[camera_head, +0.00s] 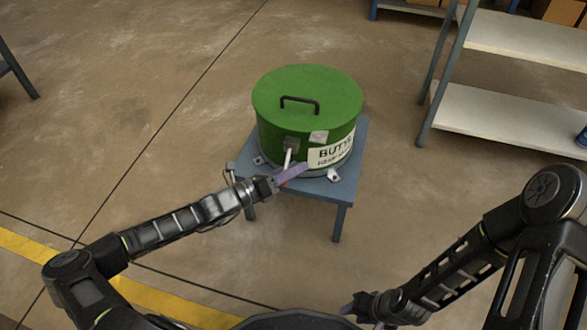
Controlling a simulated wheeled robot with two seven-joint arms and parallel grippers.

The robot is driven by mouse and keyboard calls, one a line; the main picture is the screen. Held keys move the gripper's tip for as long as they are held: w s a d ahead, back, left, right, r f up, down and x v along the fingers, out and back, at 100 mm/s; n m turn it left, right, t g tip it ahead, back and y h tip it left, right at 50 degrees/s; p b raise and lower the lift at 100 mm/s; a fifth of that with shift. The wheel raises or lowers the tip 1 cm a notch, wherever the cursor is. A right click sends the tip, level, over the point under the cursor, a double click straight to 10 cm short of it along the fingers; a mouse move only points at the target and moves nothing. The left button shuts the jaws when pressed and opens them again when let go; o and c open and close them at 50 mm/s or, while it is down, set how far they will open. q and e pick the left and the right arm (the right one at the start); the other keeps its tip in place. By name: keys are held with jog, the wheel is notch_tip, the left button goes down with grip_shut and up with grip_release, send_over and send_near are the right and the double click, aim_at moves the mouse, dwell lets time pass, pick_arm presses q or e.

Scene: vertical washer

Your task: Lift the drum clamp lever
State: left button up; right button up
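A green drum (276,128) with a flat green lid and a black handle (300,104) stands on a small blue-grey table (343,190). On the drum's front left side is a grey clamp with a pale lever (288,155) hanging down from it. My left gripper (300,171) reaches in from the left, its purplish fingers at the drum's front by the lower end of the lever. I cannot tell whether the fingers touch the lever or how far they are apart.
Small metal brackets (334,176) sit on the table around the drum's base. A metal shelf rack (495,115) with boxes stands at the upper right. Part of another table (14,68) shows at the far left. The concrete floor around is clear, with a yellow stripe (160,296) at lower left.

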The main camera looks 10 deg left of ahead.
pick_arm(q)
grip_shut()
dwell(1.2)
